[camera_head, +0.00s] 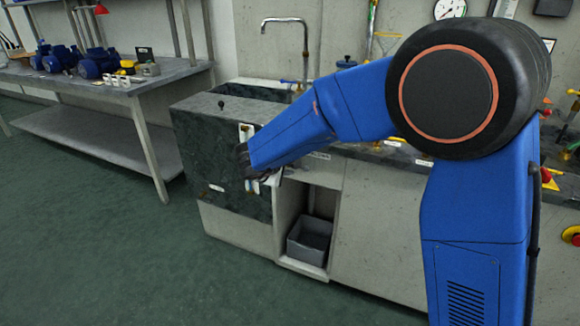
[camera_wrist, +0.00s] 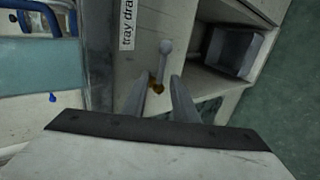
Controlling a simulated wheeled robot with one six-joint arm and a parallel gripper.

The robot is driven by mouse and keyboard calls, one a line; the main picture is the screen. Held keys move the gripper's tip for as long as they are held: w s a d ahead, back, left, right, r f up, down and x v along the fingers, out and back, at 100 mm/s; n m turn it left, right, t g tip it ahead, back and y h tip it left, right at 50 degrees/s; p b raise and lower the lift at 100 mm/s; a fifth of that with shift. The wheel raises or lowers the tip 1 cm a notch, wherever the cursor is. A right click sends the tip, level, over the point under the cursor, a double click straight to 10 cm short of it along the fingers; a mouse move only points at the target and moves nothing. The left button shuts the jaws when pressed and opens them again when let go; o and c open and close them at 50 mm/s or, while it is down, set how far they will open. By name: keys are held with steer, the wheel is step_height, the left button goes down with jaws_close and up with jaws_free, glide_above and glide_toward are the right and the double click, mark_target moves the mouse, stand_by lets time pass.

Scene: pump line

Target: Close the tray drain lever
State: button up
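The tray drain lever (camera_wrist: 164,58) shows in the wrist view as a pale grey handle with a rounded end, running down to a brass-coloured fitting (camera_wrist: 157,86). A white label reading "tray dra…" (camera_wrist: 127,25) is beside it, cut off at the picture's top edge. My gripper (camera_wrist: 161,78) is open, with one finger on each side of the lever's lower part and fitting. I cannot tell whether either finger touches it. In the head view my blue arm reaches to the dark basin unit and hides most of my gripper and the lever.
A grey bin (camera_head: 310,240) stands in an open cupboard below the counter and also shows in the wrist view (camera_wrist: 235,50). A tap (camera_head: 304,45) rises behind the sink. A workbench (camera_head: 110,85) with blue pumps is at the left. The green floor in front is clear.

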steer(key=v, duration=1.7)
steer(key=shift+s, duration=0.1)
steer(key=w+d+r+m+t+y, duration=0.2)
steer(key=w+d+r+y, duration=0.15)
steer(key=w+r, duration=0.2)
steer(key=s+d+r+m+t+y, duration=0.1)
steer(key=s+d+r+m+y, duration=0.15)
steer(key=d+r+y, duration=0.55)
steer(key=s+d+f+m+g+h, duration=0.2)
steer(key=s+d+f, duration=0.4)
steer(key=s+d, duration=0.3)
steer(key=s+d+f+m+g+h, duration=0.3)
steer(key=s+d+f, duration=0.3)
steer(key=s+d, duration=0.4)
steer(key=s+d+f+m+g+h, duration=0.2)
steer(key=s+d+f, duration=0.4)
steer(key=s+d, duration=0.3)
steer(key=s+m+g, duration=0.1)
steer(key=s+m, duration=0.1)
steer(key=s, duration=0.1)
steer(key=shift+d+g, duration=0.3)
steer(key=shift+s+f+m+h, duration=0.1)
steer(key=shift+s+m+h, duration=0.05)
steer(key=shift+m+h, duration=0.1)
